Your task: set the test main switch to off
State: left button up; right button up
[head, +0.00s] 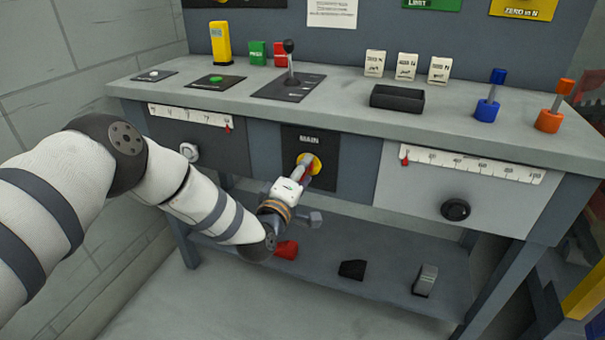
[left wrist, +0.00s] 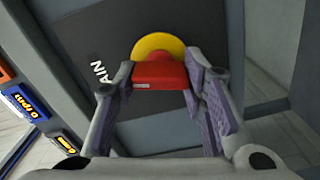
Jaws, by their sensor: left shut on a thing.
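The main switch is a red handle on a yellow disc, on a black plate (head: 331,176) labelled MAIN at the front of the bench. In the left wrist view the red handle (left wrist: 160,75) sits between my two fingers, with the yellow disc (left wrist: 158,43) behind it. My left gripper (head: 306,171) reaches the switch from the front and is shut on the red handle. The gripper hides part of the handle in the head view, and I cannot read any on or off mark. My right gripper is not in view.
The grey bench top (head: 345,105) holds a black lever (head: 290,65), a black tray (head: 397,98), and blue (head: 488,100) and orange (head: 552,110) posts. A black knob (head: 455,209) is on the right front panel. A lower shelf (head: 320,285) carries several small items.

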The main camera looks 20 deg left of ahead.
pick_arm(q)
jog(key=shift+f+n+b, duration=0.1)
jog(key=shift+n+b, duration=0.4)
jog(key=shift+n, duration=1)
jog(key=o, duration=1.2)
jog(key=shift+c, duration=0.2)
jog(key=shift+s, duration=0.1)
jog(key=s, duration=1.2)
jog(key=shift+a, duration=0.2)
